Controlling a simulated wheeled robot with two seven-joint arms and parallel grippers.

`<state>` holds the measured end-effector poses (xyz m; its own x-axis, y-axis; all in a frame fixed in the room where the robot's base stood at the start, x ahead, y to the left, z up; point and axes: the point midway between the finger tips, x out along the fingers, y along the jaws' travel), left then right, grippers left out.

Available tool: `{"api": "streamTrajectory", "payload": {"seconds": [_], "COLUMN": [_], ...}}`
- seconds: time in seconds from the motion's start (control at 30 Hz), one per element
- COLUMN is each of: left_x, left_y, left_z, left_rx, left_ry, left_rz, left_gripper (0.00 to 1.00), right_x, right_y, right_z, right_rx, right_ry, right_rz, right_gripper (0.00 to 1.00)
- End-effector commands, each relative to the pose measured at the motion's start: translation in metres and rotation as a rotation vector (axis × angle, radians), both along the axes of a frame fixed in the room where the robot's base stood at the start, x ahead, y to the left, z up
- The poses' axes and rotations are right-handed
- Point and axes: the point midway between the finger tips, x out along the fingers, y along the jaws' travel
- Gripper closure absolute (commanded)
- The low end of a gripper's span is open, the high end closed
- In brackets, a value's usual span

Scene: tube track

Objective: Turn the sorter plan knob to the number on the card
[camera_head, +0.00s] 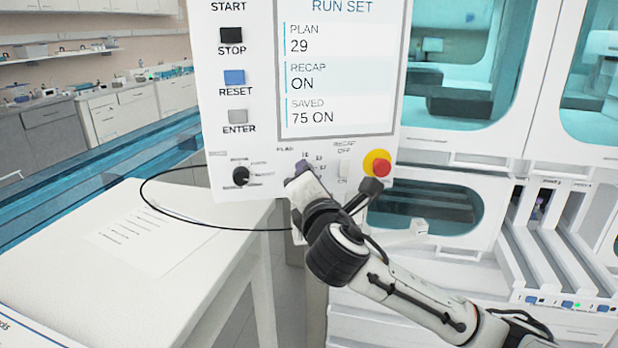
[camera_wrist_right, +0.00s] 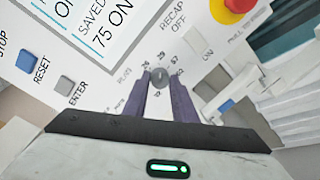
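The grey plan knob (camera_wrist_right: 160,77) sits on the white control panel (camera_head: 237,90), ringed by small printed numbers, 29 among them. My right gripper (camera_head: 299,170) reaches the panel at the plan knob. In the right wrist view its two purple fingers (camera_wrist_right: 160,82) stand on either side of the knob and appear to touch it. In the head view the gripper hides the knob. The screen (camera_head: 338,70) reads PLAN 29, RECAP ON, SAVED 75 ON. A printed sheet (camera_head: 150,238) lies on the white table; its text is too small to read. My left gripper is out of view.
Stop (camera_head: 231,35), reset (camera_head: 234,77) and enter (camera_head: 237,116) buttons line the panel's left. A black knob (camera_head: 241,176) is left of the gripper. A white recap switch (camera_head: 343,169) and a red emergency button (camera_head: 379,167) are close on the right. A sheet corner (camera_head: 18,335) shows bottom left.

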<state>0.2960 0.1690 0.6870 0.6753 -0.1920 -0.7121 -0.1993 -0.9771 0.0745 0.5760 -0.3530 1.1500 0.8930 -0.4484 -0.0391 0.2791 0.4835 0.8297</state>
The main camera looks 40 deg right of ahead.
Motion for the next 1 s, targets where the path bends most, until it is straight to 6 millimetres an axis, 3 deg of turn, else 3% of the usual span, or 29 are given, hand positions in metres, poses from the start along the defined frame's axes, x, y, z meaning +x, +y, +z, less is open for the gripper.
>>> {"api": "streamTrajectory", "payload": {"seconds": [0.1, 0.47, 1.0], "left_x": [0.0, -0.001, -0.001], "left_y": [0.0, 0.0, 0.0], "left_z": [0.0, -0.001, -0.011], "left_rx": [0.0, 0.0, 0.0], "left_ry": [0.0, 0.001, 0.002], "left_rz": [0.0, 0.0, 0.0], "left_gripper": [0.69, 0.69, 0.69], "right_x": [0.0, -0.005, -0.084], "right_y": [0.0, 0.003, 0.043], "right_z": [0.0, 0.0, 0.003], "right_rx": [0.001, 0.001, 0.002], "right_ry": [-0.001, -0.001, -0.001], "right_rz": [-0.001, 0.001, 0.001], "right_gripper": [0.58, 0.58, 0.58]}}
